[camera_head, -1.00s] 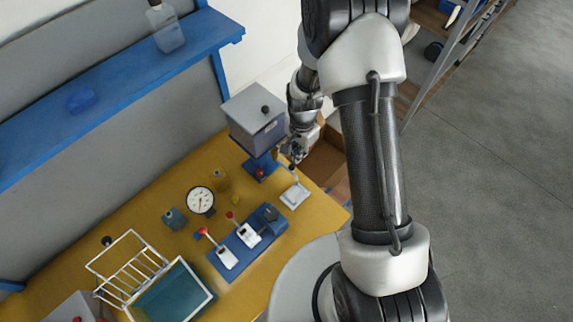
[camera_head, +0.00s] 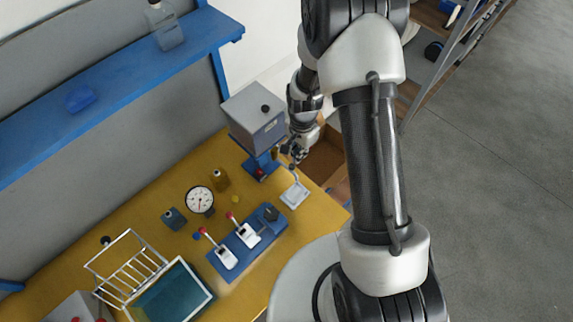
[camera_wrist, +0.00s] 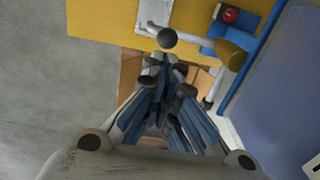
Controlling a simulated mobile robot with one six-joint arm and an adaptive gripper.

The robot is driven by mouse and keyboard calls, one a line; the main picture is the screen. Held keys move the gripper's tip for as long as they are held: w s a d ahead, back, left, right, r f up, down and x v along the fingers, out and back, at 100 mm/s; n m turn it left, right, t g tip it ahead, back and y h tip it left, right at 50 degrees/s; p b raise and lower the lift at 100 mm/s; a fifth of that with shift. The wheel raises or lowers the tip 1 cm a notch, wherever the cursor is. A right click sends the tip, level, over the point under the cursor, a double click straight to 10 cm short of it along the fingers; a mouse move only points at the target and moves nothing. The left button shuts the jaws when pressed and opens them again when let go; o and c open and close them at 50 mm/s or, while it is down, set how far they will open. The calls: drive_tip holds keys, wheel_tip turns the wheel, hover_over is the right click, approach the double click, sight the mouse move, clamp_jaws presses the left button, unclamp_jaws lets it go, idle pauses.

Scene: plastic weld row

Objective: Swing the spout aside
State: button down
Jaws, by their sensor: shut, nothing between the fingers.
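The grey box (camera_head: 254,116) stands on a blue stand at the far end of the yellow bench. In the wrist view, its blue-grey side (camera_wrist: 282,75) fills the right. A brass-coloured tube (camera_wrist: 229,53) with a pale pipe hanging from it sits beside it; this looks like the spout, but I cannot be sure. My gripper (camera_head: 297,155) is beside the box, above the bench's end. In the wrist view, my gripper (camera_wrist: 166,68) is shut and empty, with its tips left of the tube and close to a dark ball knob (camera_wrist: 167,38). I cannot tell whether they touch.
The ball knob tops a pale lever by a white plate (camera_head: 295,195). A red button (camera_wrist: 229,15) is on the blue stand. A red-knobbed lever unit (camera_head: 247,238), a gauge (camera_head: 200,201) and a wire rack (camera_head: 127,265) occupy the bench. A cardboard box (camera_head: 322,163) lies below.

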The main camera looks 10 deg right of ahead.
sight(292, 166)
wheel_tip(292, 166, down, 3)
drive_tip(key=b, duration=0.2)
drive_tip(key=shift+f+b, duration=0.15)
drive_tip(key=shift+b, duration=0.15)
drive_tip(key=shift+s+a, duration=0.5)
drive_tip(key=shift+a, duration=0.25)
drive_tip(key=shift+s+a, duration=0.6)
drive_tip(key=shift+a, duration=0.15)
